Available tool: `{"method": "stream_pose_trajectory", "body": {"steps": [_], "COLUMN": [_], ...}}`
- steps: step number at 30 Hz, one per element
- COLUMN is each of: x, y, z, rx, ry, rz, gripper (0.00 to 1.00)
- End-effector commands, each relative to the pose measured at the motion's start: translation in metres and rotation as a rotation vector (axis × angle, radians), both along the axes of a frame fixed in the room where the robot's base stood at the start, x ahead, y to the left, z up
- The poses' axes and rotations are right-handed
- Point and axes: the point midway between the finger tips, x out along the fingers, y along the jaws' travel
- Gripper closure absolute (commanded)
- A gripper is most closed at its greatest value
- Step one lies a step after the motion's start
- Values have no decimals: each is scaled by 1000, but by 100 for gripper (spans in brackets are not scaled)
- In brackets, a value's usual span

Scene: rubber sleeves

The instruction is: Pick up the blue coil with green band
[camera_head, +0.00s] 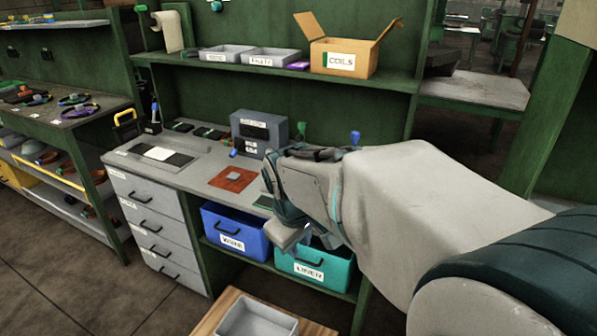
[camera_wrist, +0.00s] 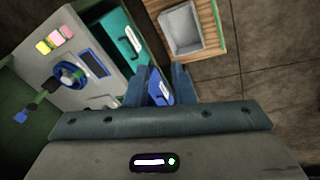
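A blue ring-shaped thing (camera_wrist: 70,75) lies on the grey bench top in the wrist view, left of my fingers. It may be the blue coil, but I cannot make out a green band on it. In the head view my arm hides that part of the bench. My gripper (camera_head: 291,238) hangs over the front edge of the bench, above the bins. In the wrist view its two fingers (camera_wrist: 162,84) stand apart with nothing held between them. Several coils, some purple (camera_head: 80,111), lie on the side bench at the left; none is clearly blue with green.
A blue bin (camera_head: 236,232) and a teal bin (camera_head: 315,264) sit under the bench (camera_head: 200,148). A grey tray (camera_head: 257,320) stands on a low wooden table in front. A cardboard box labelled COILS (camera_head: 343,60) is on the upper shelf. A grey device (camera_head: 259,133) stands behind my gripper.

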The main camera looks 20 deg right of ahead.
Motion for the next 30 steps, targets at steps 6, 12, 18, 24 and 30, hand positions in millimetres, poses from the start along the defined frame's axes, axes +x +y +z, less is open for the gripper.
{"method": "stream_pose_trajectory", "body": {"steps": [6,12,18,24,30], "x": [88,158,216,248,260], "y": [-46,-103,-173,-234,-266], "z": [16,9,-14,-44,-61], "rx": [-182,-304,-388,-438,-462], "ry": [110,221,327,404,441], "rz": [400,755,1093,1355,1483], "gripper": [78,78,78,78,78]}}
